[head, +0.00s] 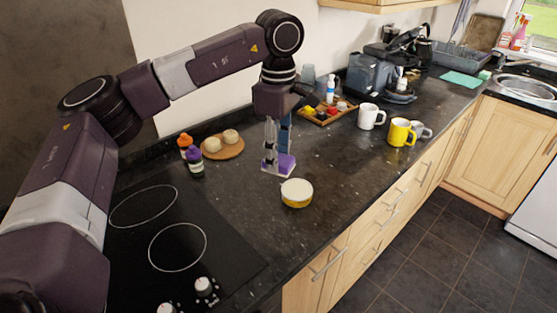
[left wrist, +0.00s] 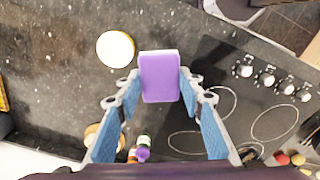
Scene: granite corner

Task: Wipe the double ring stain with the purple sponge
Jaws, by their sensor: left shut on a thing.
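The purple sponge (head: 285,164) is held between the fingertips of my left gripper (head: 277,158), low over the dark granite counter (head: 330,165). I cannot tell whether it touches the counter. In the left wrist view the sponge (left wrist: 159,75) sits between the two blue-padded fingers of my left gripper (left wrist: 159,88), which are shut on it. I cannot make out a double ring stain on the counter in either view; the gripper and sponge may hide it. My right gripper is not in view.
A round yellow tin with a white top (head: 296,193) stands close to the sponge. A round board (head: 222,146) with two pale items and two small bottles (head: 194,160) are to the left. The black hob (head: 150,230) is front left. Mugs (head: 400,132) stand farther right.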

